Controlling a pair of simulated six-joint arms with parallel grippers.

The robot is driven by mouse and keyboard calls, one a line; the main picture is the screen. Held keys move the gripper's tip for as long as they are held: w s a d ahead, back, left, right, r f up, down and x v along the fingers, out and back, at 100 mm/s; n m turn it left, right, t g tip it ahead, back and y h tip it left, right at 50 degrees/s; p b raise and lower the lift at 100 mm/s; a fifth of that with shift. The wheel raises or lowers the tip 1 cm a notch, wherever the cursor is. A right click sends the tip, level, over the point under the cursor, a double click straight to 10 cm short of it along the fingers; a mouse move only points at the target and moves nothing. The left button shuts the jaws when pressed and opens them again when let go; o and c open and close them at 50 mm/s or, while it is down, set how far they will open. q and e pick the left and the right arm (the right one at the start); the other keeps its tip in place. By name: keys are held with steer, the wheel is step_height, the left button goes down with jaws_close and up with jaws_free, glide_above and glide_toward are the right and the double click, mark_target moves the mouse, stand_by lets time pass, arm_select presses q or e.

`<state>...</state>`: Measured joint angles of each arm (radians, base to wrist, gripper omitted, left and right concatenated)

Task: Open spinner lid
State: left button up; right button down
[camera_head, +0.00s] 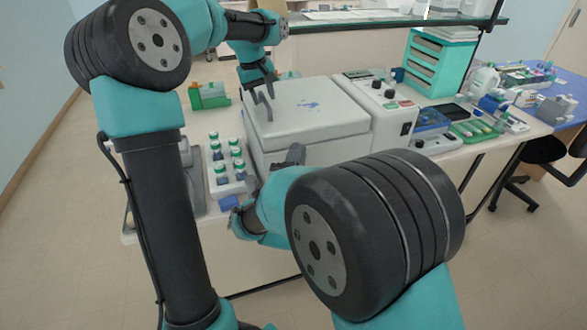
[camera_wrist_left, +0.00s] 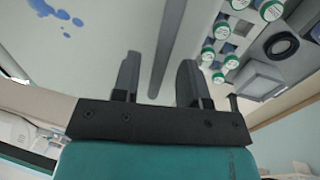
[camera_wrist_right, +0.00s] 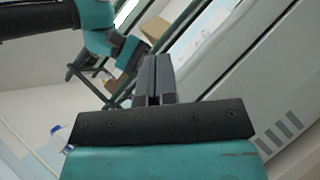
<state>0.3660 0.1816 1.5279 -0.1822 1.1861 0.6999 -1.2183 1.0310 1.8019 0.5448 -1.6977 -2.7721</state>
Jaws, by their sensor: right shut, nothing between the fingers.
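The spinner is a white box (camera_head: 310,148) in the middle of the bench. Its lid (camera_head: 305,110), with blue stains on top, looks shut. My left gripper (camera_head: 262,92) is open above the lid's left part. In the left wrist view, the lid (camera_wrist_left: 100,45) lies beyond the open fingers (camera_wrist_left: 158,82), and a long grey bar (camera_wrist_left: 171,40) shows between them. I cannot tell whether they touch it. My right gripper (camera_head: 295,155) is shut and empty by the spinner's near side. Its closed fingers (camera_wrist_right: 157,78) show beside a pale, vented panel in the right wrist view.
A white rack (camera_head: 232,184) of green-capped bottles stands left of the spinner. A white device with knobs (camera_head: 385,100) stands close on its right. A teal drawer unit (camera_head: 437,65) is behind that. A green holder (camera_head: 208,97) sits at the back left.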

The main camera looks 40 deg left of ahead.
steer(key=shift+v, duration=2.1)
